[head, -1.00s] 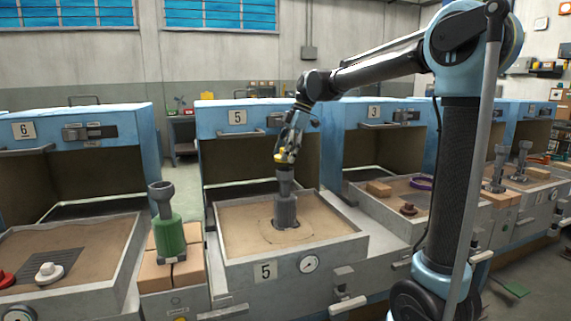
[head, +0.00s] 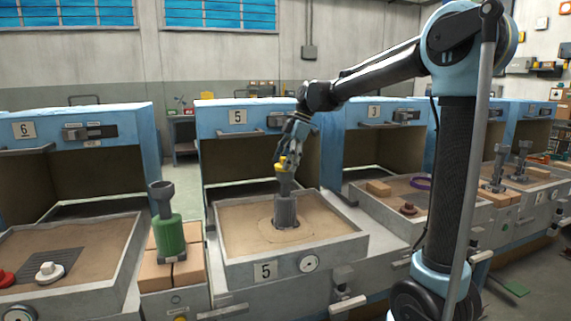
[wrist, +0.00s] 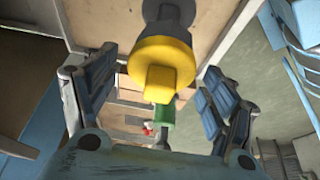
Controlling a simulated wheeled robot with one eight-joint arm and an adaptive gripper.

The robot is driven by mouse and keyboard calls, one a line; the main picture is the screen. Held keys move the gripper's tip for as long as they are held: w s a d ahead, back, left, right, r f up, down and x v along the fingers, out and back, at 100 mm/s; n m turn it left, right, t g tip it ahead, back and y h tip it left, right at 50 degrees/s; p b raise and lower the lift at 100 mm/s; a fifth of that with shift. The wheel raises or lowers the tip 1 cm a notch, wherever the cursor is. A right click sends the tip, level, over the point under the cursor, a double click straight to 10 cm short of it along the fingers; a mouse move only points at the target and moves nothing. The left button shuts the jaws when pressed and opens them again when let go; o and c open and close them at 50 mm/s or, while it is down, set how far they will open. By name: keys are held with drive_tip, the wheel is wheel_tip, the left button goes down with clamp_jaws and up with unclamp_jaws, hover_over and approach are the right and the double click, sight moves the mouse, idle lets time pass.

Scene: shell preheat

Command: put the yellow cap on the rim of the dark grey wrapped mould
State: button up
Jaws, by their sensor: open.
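The yellow cap (head: 283,164) is at the top of the dark grey wrapped mould (head: 286,208), which stands upright on the sand of station 5. The cap appears to sit on the mould's rim, which it hides. In the wrist view, the yellow cap (wrist: 168,62) has its knob towards me, with the grey mould (wrist: 172,12) behind its flange. My gripper (head: 287,158) is just above the cap. In the wrist view, my gripper (wrist: 160,66) is open, with a finger on each side of the cap and clear gaps to both.
A green wrapped mould (head: 169,235) stands on blocks left of station 5. A white cap (head: 49,272) and a red cap (head: 5,279) lie at station 6. A brown-red cap (head: 408,209) and a purple ring (head: 420,183) lie at station 3. The blue hood (head: 270,113) is close behind my wrist.

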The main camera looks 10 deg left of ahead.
drive_tip(key=shift+r, duration=0.1)
drive_tip(key=v, duration=1.2)
drive_tip(key=s+d+f+m+t, duration=0.1)
drive_tip(key=s+d+f+m, duration=0.15)
drive_tip(key=d, duration=0.35)
drive_tip(key=s+d+f+m+t, duration=0.1)
drive_tip(key=s+d+f+m, duration=0.2)
drive_tip(key=d, duration=0.4)
drive_tip(key=s+d+f+m+t+h, duration=0.1)
drive_tip(key=s+d+f+m+h, duration=0.1)
drive_tip(key=s+d+f+m, duration=0.7)
drive_tip(key=s+d+f+m+t+h, duration=0.1)
drive_tip(key=s+d+f+m+h, duration=0.1)
drive_tip(key=s+d+f+m, duration=0.7)
drive_tip(key=s+d+f, duration=0.2)
drive_tip(key=d+f, duration=0.3)
drive_tip(key=f, duration=0.4)
drive_tip(key=shift+s+d+f+m+t, duration=0.15)
drive_tip(key=shift+d+f+m+t, duration=0.05)
drive_tip(key=shift+m+t, duration=0.15)
drive_tip(key=shift+w+f, duration=0.2)
drive_tip(key=shift+w, duration=0.35)
